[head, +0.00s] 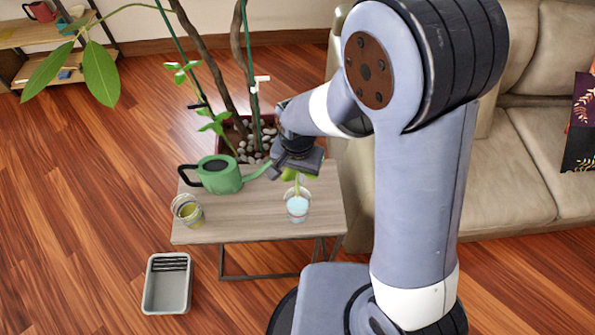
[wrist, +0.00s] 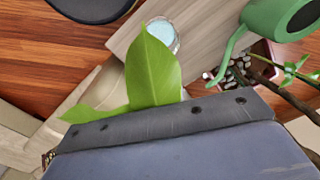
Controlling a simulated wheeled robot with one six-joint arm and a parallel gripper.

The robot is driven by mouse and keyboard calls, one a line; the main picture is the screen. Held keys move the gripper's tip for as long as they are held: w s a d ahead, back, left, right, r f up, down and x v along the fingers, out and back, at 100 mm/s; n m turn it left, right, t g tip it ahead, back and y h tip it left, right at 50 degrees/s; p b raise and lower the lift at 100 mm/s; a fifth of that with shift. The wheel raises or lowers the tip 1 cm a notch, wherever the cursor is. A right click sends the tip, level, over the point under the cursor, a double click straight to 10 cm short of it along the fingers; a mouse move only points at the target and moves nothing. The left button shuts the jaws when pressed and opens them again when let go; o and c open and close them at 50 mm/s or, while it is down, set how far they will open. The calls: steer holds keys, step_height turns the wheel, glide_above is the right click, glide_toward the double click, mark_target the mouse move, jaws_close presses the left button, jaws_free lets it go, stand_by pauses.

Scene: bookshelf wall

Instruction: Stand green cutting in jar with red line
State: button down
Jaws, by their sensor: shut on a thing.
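My gripper (head: 298,166) is over the right part of a small wooden table, shut on a green cutting (head: 297,178). In the wrist view the cutting's broad leaf (wrist: 153,72) stands out past the gripper's dark edge; the fingertips and the grip on the stem are hidden. A clear jar with pale blue water (head: 297,208) stands on the table just below the cutting, with a faint reddish mark on it. Its round mouth shows in the wrist view (wrist: 163,30), partly behind the leaf. I cannot tell whether the stem's lower end is inside the jar.
A green watering can (head: 222,176) stands left of the gripper, its spout pointing toward it. A glass with yellowish contents (head: 188,211) is at the table's left edge. A large potted plant (head: 262,143) rises behind. A grey tray (head: 167,285) lies on the floor. A sofa (head: 535,120) is at right.

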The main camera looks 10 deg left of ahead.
mark_target(298, 195)
steer(key=shift+f, duration=0.3)
steer(key=shift+f+b, duration=4.9)
steer(key=shift+f, duration=0.7)
steer(key=c, duration=1.4)
jaws_free()
steer(key=shift+c, duration=0.2)
steer(key=shift+o, duration=0.5)
